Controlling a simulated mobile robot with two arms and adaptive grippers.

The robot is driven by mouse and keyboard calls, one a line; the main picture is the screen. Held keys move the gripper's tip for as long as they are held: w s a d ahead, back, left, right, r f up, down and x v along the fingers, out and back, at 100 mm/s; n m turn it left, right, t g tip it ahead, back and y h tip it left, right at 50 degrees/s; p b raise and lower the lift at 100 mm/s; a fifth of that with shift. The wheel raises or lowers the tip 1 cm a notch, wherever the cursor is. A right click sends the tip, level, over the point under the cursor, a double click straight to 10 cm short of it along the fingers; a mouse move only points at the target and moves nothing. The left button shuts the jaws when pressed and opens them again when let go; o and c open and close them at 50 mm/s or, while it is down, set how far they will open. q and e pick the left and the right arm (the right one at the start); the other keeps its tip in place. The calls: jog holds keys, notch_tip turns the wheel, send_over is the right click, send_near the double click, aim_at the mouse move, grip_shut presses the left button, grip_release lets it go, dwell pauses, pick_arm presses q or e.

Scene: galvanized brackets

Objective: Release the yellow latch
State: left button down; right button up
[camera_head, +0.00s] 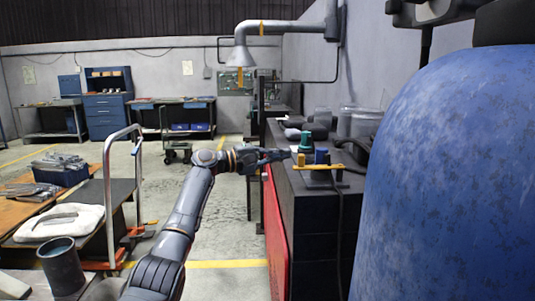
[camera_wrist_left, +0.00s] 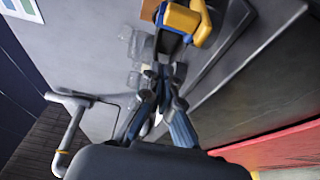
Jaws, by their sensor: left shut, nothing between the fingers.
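A yellow bar (camera_head: 320,167) lies level over the top of a dark cabinet, at its near end. A small yellow upright piece (camera_head: 301,160) stands at the bar's left, with a blue piece (camera_head: 321,156) beside it. In the left wrist view, a yellow part (camera_wrist_left: 183,18) shows at the top, around a dark and blue piece. I cannot tell which part is the latch. My left gripper (camera_head: 286,155) is shut and empty, just left of these parts. In the left wrist view, its fingertips (camera_wrist_left: 162,74) are below the yellow part; contact is unclear. My right gripper is not in view.
The dark cabinet (camera_head: 316,212) has a red side (camera_head: 275,230). A green object (camera_head: 305,141) and clear jars (camera_head: 362,123) stand on it. A large blue rounded body (camera_head: 455,180) fills the right. A trolley and a bench stand at left. The floor between is open.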

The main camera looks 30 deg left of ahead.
pick_arm(q)
jog(key=x, duration=0.2)
jog(key=shift+w+d+r+p, duration=0.15)
jog(key=shift+w+d+p, duration=0.1)
jog(key=shift+w+p, duration=0.05)
jog(key=shift+s+d+f, duration=0.1)
jog(key=shift+s+f, duration=0.1)
jog(key=shift+s+d+p, duration=0.2)
jog(key=shift+s+d, duration=0.3)
jog(key=shift+s, duration=0.2)
jog(key=shift+s+d+p, duration=0.15)
jog(key=shift+s+d, duration=0.4)
jog(key=shift+s, duration=0.2)
jog(key=shift+r, duration=0.1)
